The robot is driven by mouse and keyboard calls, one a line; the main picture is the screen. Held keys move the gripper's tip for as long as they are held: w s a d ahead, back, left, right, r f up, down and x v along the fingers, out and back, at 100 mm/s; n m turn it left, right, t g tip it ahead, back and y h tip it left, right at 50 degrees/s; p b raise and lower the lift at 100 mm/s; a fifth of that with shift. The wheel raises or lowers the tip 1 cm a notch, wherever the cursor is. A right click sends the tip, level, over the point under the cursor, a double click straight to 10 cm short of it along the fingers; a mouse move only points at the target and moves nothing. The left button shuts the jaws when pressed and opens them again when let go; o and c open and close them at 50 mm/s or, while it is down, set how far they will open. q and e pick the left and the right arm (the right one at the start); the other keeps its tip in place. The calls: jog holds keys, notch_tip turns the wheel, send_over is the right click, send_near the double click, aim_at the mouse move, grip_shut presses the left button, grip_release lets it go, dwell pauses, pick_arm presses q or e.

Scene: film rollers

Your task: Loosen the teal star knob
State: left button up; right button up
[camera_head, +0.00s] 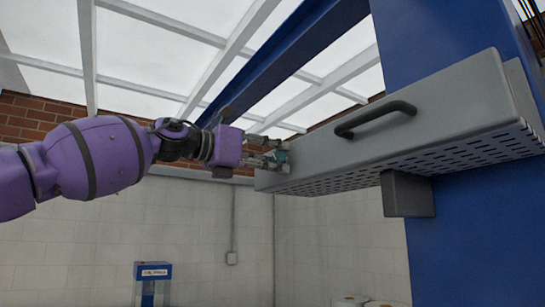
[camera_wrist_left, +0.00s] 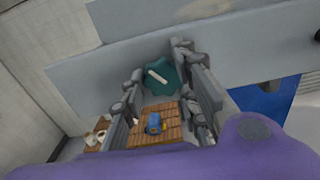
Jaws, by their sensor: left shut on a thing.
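The teal star knob (camera_wrist_left: 161,76) sits on the front face of a grey box-shaped housing, with a pale bar mark across it in the left wrist view. In the head view the knob (camera_head: 282,156) shows small at the left end of the housing (camera_head: 440,112). My left gripper (camera_head: 272,155) reaches it from the left. In the left wrist view the fingers of my left gripper (camera_wrist_left: 160,80) stand on both sides of the knob and are shut on it. Part of the knob's rim is hidden by the fingertips. My right gripper is in neither view.
The housing has a dark handle (camera_head: 376,118) and a slotted underside, with a grey block (camera_head: 407,194) below. A blue column (camera_head: 440,260) stands at the right. Far below in the wrist view, a blue object (camera_wrist_left: 153,123) is on a wooden slatted surface (camera_wrist_left: 172,132).

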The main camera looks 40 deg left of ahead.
pick_arm(q)
jog(key=n, duration=0.3)
jog(key=shift+s+a+r+n, duration=0.1)
jog(key=shift+a+r+n, duration=0.1)
jog(key=shift+n, duration=0.2)
jog(key=n+p, duration=0.1)
jog(key=n, duration=0.3)
jog(key=shift+d+f, duration=0.1)
jog(key=shift+f, duration=0.05)
jog(key=shift+f+n, duration=0.15)
jog(key=shift+n, duration=1.05)
jog(key=shift+f+n, duration=0.1)
jog(key=shift+n, duration=0.4)
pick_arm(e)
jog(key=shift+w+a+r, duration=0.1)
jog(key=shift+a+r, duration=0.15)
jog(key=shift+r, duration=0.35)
pick_arm(q)
jog(key=shift+d+f, duration=0.1)
jog(key=o, duration=1)
jog(key=shift+o, duration=0.3)
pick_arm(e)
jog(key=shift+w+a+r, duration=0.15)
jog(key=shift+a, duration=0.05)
